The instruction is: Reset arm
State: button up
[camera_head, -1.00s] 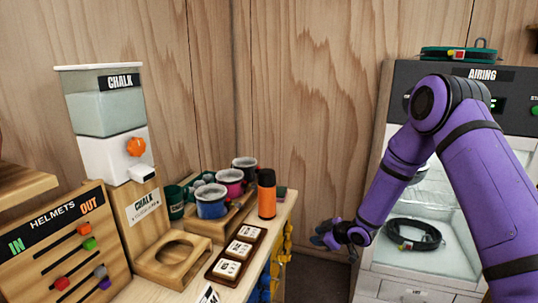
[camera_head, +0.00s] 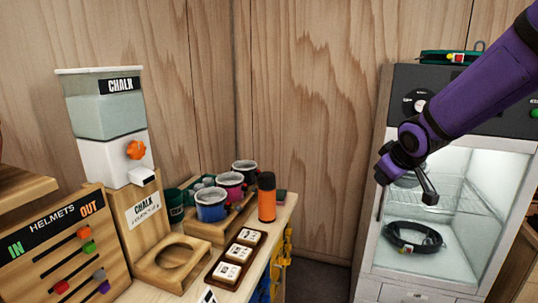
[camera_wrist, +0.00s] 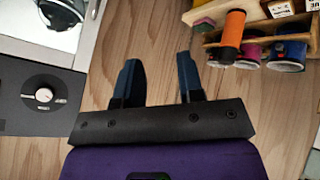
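My purple arm reaches in from the upper right in the head view, with my gripper (camera_head: 408,182) in front of the airing cabinet (camera_head: 384,235). In the wrist view my gripper (camera_wrist: 160,82) shows two dark blue fingers spread apart. Nothing is between them, only the wooden wall behind. The gripper is open and empty, and I see no thing touching it.
A counter at left carries a chalk dispenser (camera_head: 112,150), several cups and an orange bottle (camera_head: 266,197). Space between counter and cabinet looks free.

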jog(key=s+r+m+g, duration=0.1)
jog(key=s+r+m, duration=0.2)
jog(key=s, duration=1.2)
jog(key=s+d+r+m+g, duration=0.1)
jog(key=s+r+m, duration=0.2)
jog(key=s, duration=1.2)
jog(key=shift+r+g, duration=0.4)
jog(key=shift+r, duration=0.45)
